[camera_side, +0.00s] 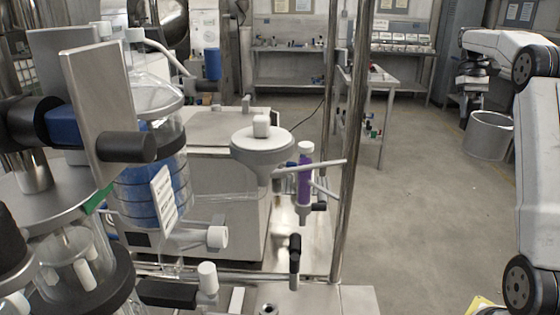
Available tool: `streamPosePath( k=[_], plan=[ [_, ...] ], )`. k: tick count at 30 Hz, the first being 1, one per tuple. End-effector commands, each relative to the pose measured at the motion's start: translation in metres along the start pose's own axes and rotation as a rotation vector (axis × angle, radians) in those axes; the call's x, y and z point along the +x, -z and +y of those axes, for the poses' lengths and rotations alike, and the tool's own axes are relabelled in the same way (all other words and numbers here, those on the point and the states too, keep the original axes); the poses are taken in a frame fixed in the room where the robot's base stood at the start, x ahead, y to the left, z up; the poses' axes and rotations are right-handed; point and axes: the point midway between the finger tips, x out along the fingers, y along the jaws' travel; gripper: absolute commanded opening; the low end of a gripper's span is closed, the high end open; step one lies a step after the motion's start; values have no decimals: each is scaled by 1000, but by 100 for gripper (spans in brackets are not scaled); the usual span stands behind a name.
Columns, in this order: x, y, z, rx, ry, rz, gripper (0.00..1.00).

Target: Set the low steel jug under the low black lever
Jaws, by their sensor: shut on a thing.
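The steel jug (489,137) is a plain grey metal cylinder with an open top, at the right of the view. My gripper (470,107) is at its upper left rim, shut on it. The jug looks upright, held well to the right of the glass still; the exact grip is small and hard to see. A black lever (294,250) stands upright low in the still, below the purple-filled tube. Another black handle (168,292) lies level at the bottom left. I cannot tell for sure which is the task's low lever.
The still fills the left and middle, with a blue-filled glass vessel (150,195), a white funnel-shaped part (262,147) and a purple tube (305,180). A steel post (352,150) stands between the still and the jug. Open floor shows between post and jug; benches stand behind.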

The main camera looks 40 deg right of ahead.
Motion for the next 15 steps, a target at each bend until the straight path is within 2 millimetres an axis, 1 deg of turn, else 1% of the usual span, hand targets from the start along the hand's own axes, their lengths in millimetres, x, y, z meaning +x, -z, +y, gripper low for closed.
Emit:
streamPosePath(
  k=[5, 8, 10, 15],
  plan=[
    [-1, 0, -26, -5, -1, 2, 0],
    [-1, 0, -49, -6, -2, 3, 0],
    [-1, -1, -69, -7, -2, 2, 0],
    [41, 16, -100, 53, 22, -10, 0]
  ],
)
